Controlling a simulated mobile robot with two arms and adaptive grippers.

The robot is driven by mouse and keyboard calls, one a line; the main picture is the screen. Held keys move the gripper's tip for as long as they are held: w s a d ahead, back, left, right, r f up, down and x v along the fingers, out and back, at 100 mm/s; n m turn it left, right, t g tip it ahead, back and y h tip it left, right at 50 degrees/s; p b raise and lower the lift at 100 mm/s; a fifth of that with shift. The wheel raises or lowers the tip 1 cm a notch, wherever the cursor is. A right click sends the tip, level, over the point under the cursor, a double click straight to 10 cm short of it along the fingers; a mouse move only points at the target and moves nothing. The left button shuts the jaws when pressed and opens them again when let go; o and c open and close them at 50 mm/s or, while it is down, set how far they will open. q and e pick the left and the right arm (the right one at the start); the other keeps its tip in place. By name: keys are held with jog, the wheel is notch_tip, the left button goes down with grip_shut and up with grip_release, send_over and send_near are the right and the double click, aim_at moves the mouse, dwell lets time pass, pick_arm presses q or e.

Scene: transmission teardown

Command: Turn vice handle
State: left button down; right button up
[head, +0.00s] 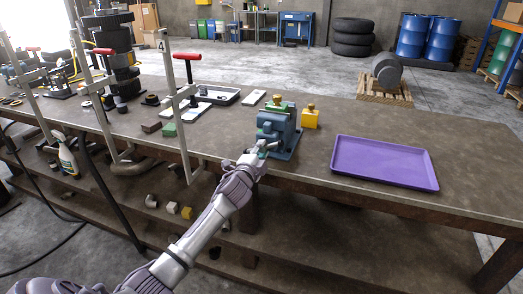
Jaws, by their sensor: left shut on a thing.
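A blue bench vice (280,128) stands near the front edge of the workbench. Its handle, a small grey bar (268,146), sits at the vice's front and is partly hidden by my gripper. My left gripper (258,154) reaches up from below and is shut on the vice handle. The fingertips are small and partly blurred into the handle. My right gripper is not in view.
A purple tray (385,163) lies on the bench to the right of the vice. Clamps with red handles (187,57) stand along the bench edge at left. A dark gear stack (115,55) is at the back left.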

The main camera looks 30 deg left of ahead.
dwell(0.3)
pick_arm(q)
jog(key=c, duration=0.9)
grip_release()
jog(key=v, duration=1.2)
jog(key=shift+f, duration=0.2)
